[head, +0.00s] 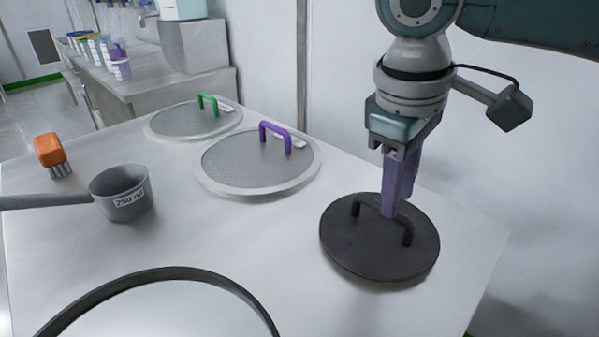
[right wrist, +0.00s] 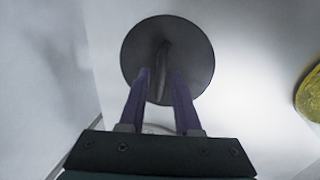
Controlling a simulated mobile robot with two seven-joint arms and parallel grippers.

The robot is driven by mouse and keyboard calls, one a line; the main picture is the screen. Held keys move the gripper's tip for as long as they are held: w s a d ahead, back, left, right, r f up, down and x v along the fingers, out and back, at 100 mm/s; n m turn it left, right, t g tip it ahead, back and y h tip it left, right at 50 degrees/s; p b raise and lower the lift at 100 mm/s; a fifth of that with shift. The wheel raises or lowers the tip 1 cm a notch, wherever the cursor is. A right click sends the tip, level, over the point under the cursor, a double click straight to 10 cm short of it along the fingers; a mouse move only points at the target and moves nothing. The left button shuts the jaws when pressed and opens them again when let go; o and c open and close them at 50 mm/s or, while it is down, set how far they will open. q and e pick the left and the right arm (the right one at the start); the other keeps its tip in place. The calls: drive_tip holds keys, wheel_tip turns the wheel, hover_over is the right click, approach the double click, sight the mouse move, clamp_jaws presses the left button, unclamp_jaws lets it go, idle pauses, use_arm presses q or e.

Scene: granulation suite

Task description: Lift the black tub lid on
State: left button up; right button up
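The black round lid (head: 350,248) lies flat on the white table and has an arched black handle (head: 407,236). It also shows in the right wrist view (right wrist: 198,50). My right gripper (head: 397,205) points down over the lid with its purple fingertips at the handle. In the right wrist view the fingers (right wrist: 160,80) are apart, one on each side of the handle (right wrist: 163,62); I cannot tell whether they touch it. The tub's dark rim (head: 170,272) shows at the bottom edge of the head view, uncovered, its interior whitish. My left gripper is not in view.
Two mesh discs lie at the back, one with a purple handle (head: 274,128), one with a green handle (head: 206,97). A grey scoop (head: 122,198) and an orange brush (head: 50,150) are at left. A yellow round thing (right wrist: 310,95) is partly visible. A wall stands behind the lid.

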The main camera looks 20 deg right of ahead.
sight(381, 221)
drive_tip(key=f, duration=0.3)
drive_tip(key=f+b, duration=0.1)
drive_tip(key=f, duration=0.1)
drive_tip(key=shift+w+d, duration=0.25)
drive_tip(key=shift+d, duration=0.05)
drive_tip(key=shift+r, duration=0.1)
clamp_jaws()
